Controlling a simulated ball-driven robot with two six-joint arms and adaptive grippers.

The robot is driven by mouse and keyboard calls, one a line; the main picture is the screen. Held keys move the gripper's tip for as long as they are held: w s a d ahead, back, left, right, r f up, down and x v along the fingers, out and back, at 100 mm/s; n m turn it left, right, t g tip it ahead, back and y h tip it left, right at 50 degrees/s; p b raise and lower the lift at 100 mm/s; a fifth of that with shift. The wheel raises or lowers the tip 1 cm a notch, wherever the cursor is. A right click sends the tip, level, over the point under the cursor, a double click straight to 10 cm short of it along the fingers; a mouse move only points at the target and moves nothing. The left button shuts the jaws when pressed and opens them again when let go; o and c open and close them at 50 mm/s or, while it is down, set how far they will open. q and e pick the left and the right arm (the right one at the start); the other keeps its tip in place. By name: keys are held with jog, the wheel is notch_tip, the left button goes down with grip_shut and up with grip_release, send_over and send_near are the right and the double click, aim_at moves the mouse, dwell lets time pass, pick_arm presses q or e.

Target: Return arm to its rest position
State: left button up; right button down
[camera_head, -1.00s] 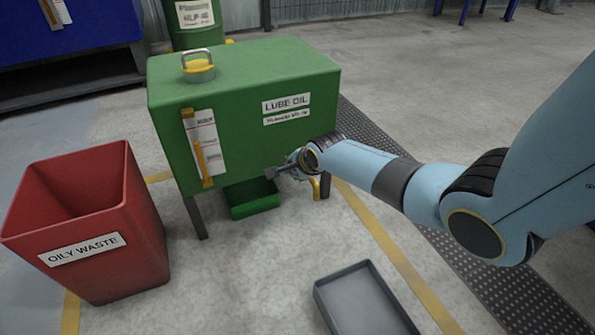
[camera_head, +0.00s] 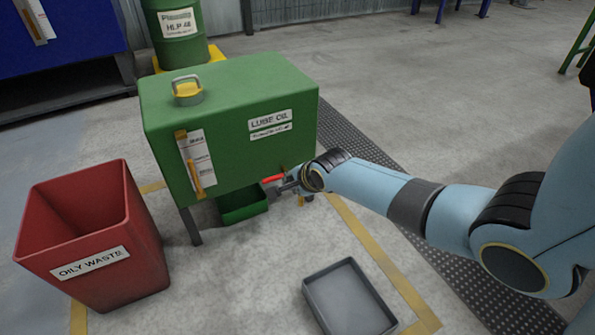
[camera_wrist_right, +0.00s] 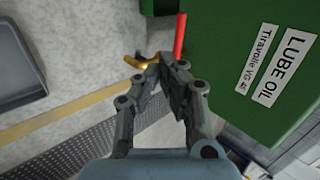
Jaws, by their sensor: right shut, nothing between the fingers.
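My right arm comes in from the right in the head view. Its right gripper (camera_head: 279,189) is at the lower front of the green lube oil tank (camera_head: 235,105). The gripper is shut and empty, and it also shows in the right wrist view (camera_wrist_right: 164,60). Its fingertips are close to a tap with a red lever (camera_head: 272,178) and a brass-coloured body (camera_wrist_right: 143,63). The red lever also shows in the wrist view (camera_wrist_right: 180,36), just beyond the fingertips. I cannot tell whether the fingers touch it. My left gripper is not in view.
A green drip tray (camera_head: 243,214) sits under the tank. A red oily waste bin (camera_head: 92,240) stands at the left. A grey tray (camera_head: 350,297) lies on the floor in front. Open floor lies beyond the tank and between bin and grey tray.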

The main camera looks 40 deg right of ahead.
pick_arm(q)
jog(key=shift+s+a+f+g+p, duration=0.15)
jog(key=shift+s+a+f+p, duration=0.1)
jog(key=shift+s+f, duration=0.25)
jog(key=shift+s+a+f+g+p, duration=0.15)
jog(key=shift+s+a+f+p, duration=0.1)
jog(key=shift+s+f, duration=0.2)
pick_arm(e)
jog(key=shift+v, duration=1.2)
